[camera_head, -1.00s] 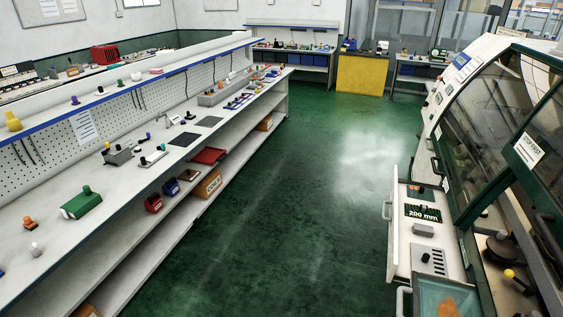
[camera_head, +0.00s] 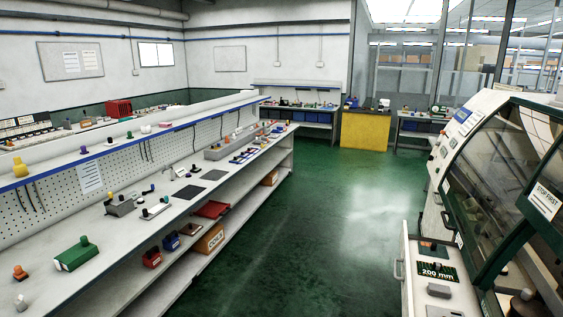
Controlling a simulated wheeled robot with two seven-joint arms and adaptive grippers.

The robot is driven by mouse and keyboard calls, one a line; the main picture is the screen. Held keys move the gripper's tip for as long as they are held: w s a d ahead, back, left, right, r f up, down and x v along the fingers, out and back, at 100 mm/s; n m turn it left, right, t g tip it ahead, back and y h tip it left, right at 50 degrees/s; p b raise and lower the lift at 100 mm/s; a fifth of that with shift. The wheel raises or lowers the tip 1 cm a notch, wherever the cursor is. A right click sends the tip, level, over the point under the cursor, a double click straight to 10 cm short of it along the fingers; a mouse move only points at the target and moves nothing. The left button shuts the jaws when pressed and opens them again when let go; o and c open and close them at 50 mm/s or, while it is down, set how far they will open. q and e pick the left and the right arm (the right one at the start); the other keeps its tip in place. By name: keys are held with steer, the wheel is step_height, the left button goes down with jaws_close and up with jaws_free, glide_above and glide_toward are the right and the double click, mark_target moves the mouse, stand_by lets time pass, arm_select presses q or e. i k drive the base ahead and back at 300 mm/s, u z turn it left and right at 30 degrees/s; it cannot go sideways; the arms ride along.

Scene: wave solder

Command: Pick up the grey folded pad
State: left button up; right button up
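A small grey block-like item (camera_head: 439,290), which looks like the folded pad, lies on the white shelf (camera_head: 412,272) at the front of the machine, at the lower right. It sits just below a dark green board marked "200 mm" (camera_head: 438,271). It is too small to make out any folds. Neither of my grippers shows in this view.
The machine (camera_head: 500,175) with its green-framed window stands at the right. A long white bench (camera_head: 120,245) with tools and dark mats runs along the left. The green floor (camera_head: 300,240) between them is clear. A yellow cabinet (camera_head: 365,131) stands at the back.

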mark_target(434, 289)
steer(key=z, duration=1.3)
steer(key=k, duration=0.45)
steer(key=u, duration=0.9)
steer(key=i, duration=2.65)
steer(key=z, duration=1.55)
